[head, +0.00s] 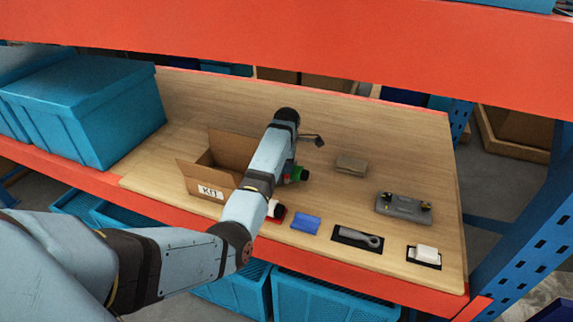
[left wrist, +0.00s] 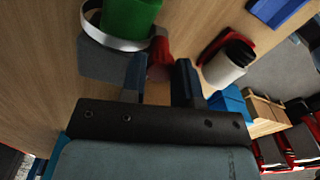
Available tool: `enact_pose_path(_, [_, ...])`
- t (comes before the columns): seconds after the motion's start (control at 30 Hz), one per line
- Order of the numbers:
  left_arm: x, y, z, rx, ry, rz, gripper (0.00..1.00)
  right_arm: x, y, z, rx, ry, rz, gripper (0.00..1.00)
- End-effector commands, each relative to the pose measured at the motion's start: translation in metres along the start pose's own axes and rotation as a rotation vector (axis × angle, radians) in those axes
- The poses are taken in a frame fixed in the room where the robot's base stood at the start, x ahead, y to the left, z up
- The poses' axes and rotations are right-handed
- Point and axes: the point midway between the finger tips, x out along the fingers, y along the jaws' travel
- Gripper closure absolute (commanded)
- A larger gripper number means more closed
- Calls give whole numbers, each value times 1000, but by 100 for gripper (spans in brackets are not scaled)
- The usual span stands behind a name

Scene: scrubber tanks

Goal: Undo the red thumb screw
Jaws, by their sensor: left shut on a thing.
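The red thumb screw (left wrist: 160,48) shows in the left wrist view, at the side of a metal band clamp (left wrist: 112,40) around a green cylinder (left wrist: 132,14). My left gripper (left wrist: 160,68) has its two dark blue fingers on either side of the screw and is shut on it. In the head view the green cylinder (head: 302,174) shows partly behind my left arm. The screw and my fingertips are hidden there. My right gripper is in neither view.
An open cardboard box marked Kit (head: 209,191) stands left of my arm. A white bottle with a black cap (left wrist: 228,62) stands on a red mat. A blue cloth (head: 306,222), a grey wrench (head: 357,236) and a grey fixture (head: 404,207) lie right.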

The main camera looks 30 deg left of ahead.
Motion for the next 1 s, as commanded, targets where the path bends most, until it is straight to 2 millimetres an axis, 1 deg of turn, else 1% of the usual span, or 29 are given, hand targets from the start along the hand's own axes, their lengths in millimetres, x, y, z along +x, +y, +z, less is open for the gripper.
enact_pose_path(0.23, [-1,1,0,-31,-1,2,95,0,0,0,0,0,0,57])
enact_pose_path(0.57, [-1,1,0,-31,-1,3,95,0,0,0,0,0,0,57])
enact_pose_path(0.6, [-1,1,0,-31,-1,3,64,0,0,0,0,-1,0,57])
enact_pose_path(0.67, [-1,1,0,-31,-1,3,51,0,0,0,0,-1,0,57])
enact_pose_path(0.7, [-1,1,0,-31,-1,2,46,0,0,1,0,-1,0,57])
enact_pose_path(1.0, [-3,0,0,-30,-1,2,46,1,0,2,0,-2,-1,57])
